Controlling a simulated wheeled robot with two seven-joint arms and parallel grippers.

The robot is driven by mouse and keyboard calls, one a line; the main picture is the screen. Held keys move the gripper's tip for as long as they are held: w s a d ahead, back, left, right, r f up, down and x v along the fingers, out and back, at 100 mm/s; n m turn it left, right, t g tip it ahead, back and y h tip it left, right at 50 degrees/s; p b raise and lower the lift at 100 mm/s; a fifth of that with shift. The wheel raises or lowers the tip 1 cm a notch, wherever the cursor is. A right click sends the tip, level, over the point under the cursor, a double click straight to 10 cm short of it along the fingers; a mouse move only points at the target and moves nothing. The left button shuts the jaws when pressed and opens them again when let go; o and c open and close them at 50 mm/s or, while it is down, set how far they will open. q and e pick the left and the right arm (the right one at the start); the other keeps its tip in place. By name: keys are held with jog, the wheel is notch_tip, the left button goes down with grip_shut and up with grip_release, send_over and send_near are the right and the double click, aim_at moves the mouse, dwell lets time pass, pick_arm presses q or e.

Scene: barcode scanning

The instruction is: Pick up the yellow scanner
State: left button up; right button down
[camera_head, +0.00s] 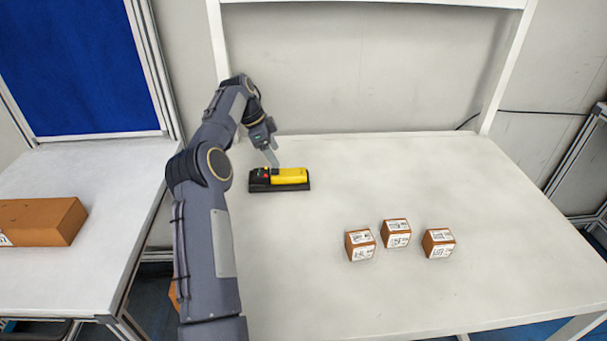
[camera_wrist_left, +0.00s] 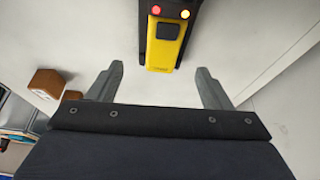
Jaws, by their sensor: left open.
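The yellow scanner (camera_head: 291,176) lies in a black holder (camera_head: 262,187) on the white table, toward the back left. My left gripper (camera_head: 272,160) is just above and behind it in the head view. In the left wrist view the scanner (camera_wrist_left: 164,50) is at the top centre, with a red and a yellow light on it. The left gripper's fingers (camera_wrist_left: 160,85) are spread wide there, with nothing between them. The scanner lies just beyond the fingertips, between their lines. My right gripper is not in view.
Several small brown boxes with barcode labels (camera_head: 396,234) stand at the middle front of the white table (camera_head: 480,180). A larger brown box (camera_head: 45,222) lies on the left side table (camera_head: 100,165). The table's right side is clear.

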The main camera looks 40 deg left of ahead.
aim_at(285, 172)
pick_arm(q)
jog(key=shift+w+a+f, duration=0.1)
jog(key=shift+w+f, duration=0.1)
jog(key=shift+f, duration=0.25)
jog(key=shift+w+a+f, duration=0.1)
jog(key=shift+w+f, duration=0.1)
jog(key=shift+f, duration=0.25)
jog(key=p+x, duration=0.1)
jog(key=x, duration=0.6)
jog(key=shift+d+f, duration=0.15)
jog(key=shift+d, duration=0.05)
jog(key=c, duration=1.2)
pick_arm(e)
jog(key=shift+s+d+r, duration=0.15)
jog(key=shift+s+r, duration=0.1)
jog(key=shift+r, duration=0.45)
